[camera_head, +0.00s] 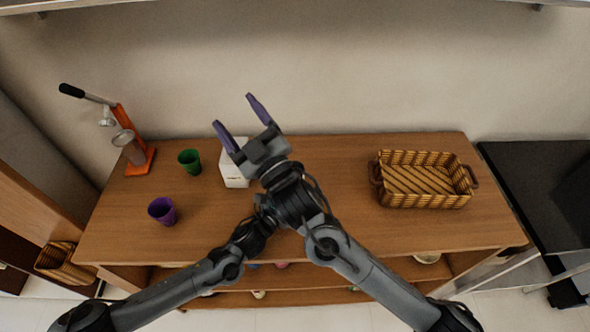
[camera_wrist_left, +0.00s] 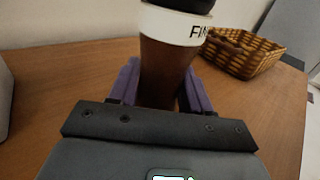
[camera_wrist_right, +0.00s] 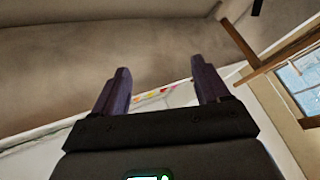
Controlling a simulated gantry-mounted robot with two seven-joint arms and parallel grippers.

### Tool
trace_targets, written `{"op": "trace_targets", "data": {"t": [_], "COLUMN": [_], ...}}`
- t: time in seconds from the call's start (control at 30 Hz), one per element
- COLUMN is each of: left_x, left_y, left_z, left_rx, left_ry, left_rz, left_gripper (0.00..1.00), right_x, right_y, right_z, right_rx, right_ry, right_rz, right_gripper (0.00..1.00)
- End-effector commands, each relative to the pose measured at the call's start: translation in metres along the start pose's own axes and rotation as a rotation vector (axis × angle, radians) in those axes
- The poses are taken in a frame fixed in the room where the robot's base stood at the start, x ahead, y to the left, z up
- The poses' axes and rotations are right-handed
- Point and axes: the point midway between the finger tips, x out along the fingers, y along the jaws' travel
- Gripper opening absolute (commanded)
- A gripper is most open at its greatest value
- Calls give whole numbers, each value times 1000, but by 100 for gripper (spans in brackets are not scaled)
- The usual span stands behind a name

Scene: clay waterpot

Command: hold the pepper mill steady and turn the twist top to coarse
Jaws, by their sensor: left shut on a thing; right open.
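The pepper mill (camera_wrist_left: 166,62) shows in the left wrist view with a brown body, a white band (camera_wrist_left: 168,24) bearing partly visible black letters, and a black top (camera_wrist_left: 187,5) cut off by the upper edge. My left gripper (camera_wrist_left: 160,80) is shut on the brown body, below the white band, with one purple finger on each side. In the head view the mill and my left gripper are hidden behind my right gripper and wrist. My right gripper (camera_head: 234,112) is open and empty, its fingers spread above the back of the table. It also shows empty in the right wrist view (camera_wrist_right: 158,76).
A white box (camera_head: 235,177) stands partly hidden behind my right gripper. A green cup (camera_head: 189,161), a purple cup (camera_head: 162,210) and an orange juicer press (camera_head: 137,158) stand at left. A wicker basket (camera_head: 424,200) stands at right. The wooden tabletop (camera_head: 340,180) is clear before the basket.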

Motion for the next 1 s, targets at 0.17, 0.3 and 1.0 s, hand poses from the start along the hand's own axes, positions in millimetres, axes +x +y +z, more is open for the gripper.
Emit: {"op": "trace_targets", "data": {"t": [0.17,0.3,1.0], "left_x": [0,0,0], "left_y": [-1,-1,-1], "left_z": [0,0,-1], "left_rx": [-1,-1,-1], "left_ry": [1,1,1], "left_rz": [-1,-1,-1], "left_gripper": [11,11,11], "right_x": [-58,-103,-198], "right_y": [25,35,-20], "right_z": [30,55,150], "right_rx": [183,303,461], "right_ry": [-145,-226,-478], "right_rz": [153,244,288], "right_gripper": [75,75,75]}}
